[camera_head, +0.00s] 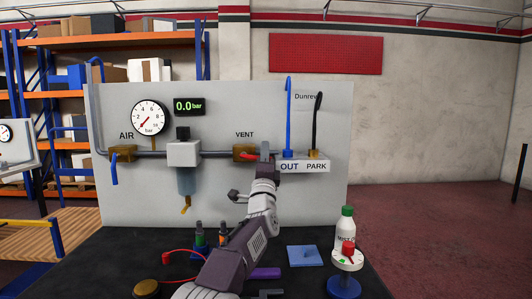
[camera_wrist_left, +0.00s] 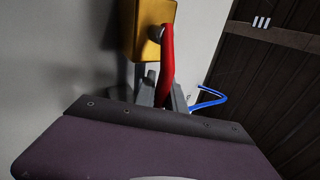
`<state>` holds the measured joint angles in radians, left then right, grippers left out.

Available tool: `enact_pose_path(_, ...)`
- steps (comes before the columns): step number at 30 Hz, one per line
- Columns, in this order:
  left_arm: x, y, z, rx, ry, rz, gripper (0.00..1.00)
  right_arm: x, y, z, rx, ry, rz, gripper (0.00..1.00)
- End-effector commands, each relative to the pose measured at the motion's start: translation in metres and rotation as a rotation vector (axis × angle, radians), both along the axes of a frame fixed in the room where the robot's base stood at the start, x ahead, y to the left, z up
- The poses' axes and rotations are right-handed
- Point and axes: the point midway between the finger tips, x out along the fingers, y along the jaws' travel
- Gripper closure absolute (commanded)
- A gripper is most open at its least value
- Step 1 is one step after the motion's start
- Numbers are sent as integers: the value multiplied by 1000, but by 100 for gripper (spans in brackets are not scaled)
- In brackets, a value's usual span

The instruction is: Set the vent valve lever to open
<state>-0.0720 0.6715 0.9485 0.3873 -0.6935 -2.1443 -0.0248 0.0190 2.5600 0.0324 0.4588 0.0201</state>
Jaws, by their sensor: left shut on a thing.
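The vent valve (camera_head: 243,152) is a brass block on the pipe, under the VENT label on the grey panel. Its red lever (camera_head: 247,157) points to the right, nearly along the pipe. In the left wrist view the brass valve body (camera_wrist_left: 146,28) and the red lever (camera_wrist_left: 168,62) show close up. My left gripper (camera_head: 265,152) is at the lever's right end, its fingers (camera_wrist_left: 162,95) shut on the red lever. The lever's tip is hidden behind the gripper. My right gripper is not in view.
The AIR valve (camera_head: 122,153) with a blue lever is at the left of the panel. A gauge (camera_head: 148,117), a filter bowl (camera_head: 187,181) and OUT and PARK ports (camera_head: 302,166) flank the vent. A white bottle (camera_head: 344,230) and a red-knobbed stand (camera_head: 347,259) are on the dark bench.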

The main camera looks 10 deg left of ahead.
Motion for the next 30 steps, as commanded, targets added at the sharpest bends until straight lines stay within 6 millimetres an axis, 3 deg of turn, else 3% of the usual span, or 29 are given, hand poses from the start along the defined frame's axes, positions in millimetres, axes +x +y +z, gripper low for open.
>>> enact_pose_path(6, -1, 0, 2, 1, -3, 0, 100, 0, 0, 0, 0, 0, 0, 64)
enact_pose_path(7, -1, 0, 2, 2, -3, 0, 80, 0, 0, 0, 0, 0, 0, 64)
enact_pose_path(9, -1, 0, 1, 1, -2, 0, 64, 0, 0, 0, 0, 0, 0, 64)
enact_pose_path(20, -2, -1, -2, 1, 0, 0, 64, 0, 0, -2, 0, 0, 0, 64)
enact_pose_path(30, -39, -9, -27, 1, 0, -2, 64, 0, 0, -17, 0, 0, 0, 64)
